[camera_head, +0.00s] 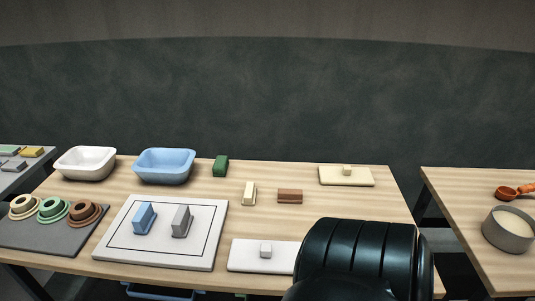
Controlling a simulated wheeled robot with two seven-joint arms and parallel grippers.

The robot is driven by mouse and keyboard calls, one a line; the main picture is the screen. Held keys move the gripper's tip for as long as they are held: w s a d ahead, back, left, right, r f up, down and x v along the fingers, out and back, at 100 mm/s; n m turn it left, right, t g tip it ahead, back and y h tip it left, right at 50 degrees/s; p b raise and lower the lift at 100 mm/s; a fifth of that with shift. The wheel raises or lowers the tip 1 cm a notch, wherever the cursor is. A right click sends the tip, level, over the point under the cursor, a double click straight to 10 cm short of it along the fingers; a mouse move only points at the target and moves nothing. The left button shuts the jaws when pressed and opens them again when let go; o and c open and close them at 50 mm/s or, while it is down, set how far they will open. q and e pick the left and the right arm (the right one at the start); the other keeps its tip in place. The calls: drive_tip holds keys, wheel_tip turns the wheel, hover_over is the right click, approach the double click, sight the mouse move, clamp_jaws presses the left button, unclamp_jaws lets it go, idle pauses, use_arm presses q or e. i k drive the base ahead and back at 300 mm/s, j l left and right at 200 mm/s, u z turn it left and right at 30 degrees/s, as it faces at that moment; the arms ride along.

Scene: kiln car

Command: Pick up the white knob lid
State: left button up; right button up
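The white knob lid (245,261) lies flat near the front edge of the wooden table, with a small block-shaped knob (266,250) on top. Its right end is hidden behind a black link of my own arm at the bottom right. A cream knob lid (335,178) of similar shape lies at the back right of the table. Neither of my grippers is in view.
A white board (130,252) bearing a blue block (144,218) and a grey block (181,221) is left of the lid. White (85,163) and blue (164,167) basins stand at the back left. Green, cream and brown blocks lie mid-table. Side tables flank it.

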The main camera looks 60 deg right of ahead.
sight(245, 255)
drive_tip(key=i+l+z, duration=0.1)
drive_tip(key=i+l, duration=0.2)
drive_tip(key=i+z, duration=0.1)
drive_tip(key=z, duration=2.05)
